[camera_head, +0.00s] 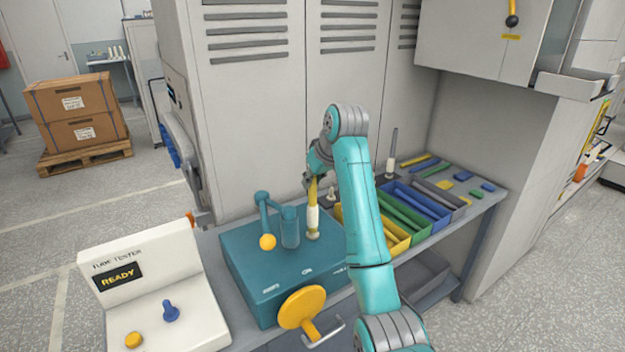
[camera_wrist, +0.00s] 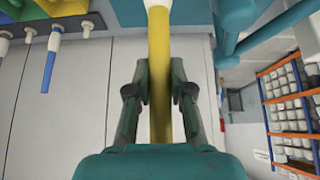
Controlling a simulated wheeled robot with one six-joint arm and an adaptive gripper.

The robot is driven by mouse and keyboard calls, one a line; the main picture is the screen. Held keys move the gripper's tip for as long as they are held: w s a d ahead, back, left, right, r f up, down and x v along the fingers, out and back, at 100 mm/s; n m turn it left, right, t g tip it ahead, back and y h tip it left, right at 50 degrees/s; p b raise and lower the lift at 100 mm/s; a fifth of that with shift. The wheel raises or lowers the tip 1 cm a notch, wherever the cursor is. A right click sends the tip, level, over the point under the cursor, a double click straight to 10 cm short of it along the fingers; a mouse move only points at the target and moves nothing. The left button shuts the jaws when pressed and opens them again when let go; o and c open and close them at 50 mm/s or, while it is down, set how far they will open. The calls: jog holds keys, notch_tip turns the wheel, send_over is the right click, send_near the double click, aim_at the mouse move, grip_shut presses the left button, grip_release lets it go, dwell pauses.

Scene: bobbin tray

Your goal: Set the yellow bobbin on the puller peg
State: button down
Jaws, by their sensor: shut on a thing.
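The yellow bobbin (camera_head: 314,190) is upright in my gripper (camera_head: 311,180), over the right part of the teal puller box (camera_head: 262,253). In the wrist view the yellow shaft (camera_wrist: 159,60) runs between the two fingers of my gripper (camera_wrist: 159,93), which is shut on it. A white section continues below the yellow part, down to a small pale yellow foot at the box top. I cannot tell whether the white section is the bobbin's own or the peg, nor whether the bobbin is fully seated.
A blue-grey lever post with a yellow ball (camera_head: 268,242) stands just left of the bobbin. A yellow round handle (camera_head: 302,307) sticks out at the box front. Coloured bins (camera_head: 415,228) lie right, behind my arm.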

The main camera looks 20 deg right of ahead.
jog(key=shift+f, duration=0.55)
jog(key=c, duration=1.3)
grip_release()
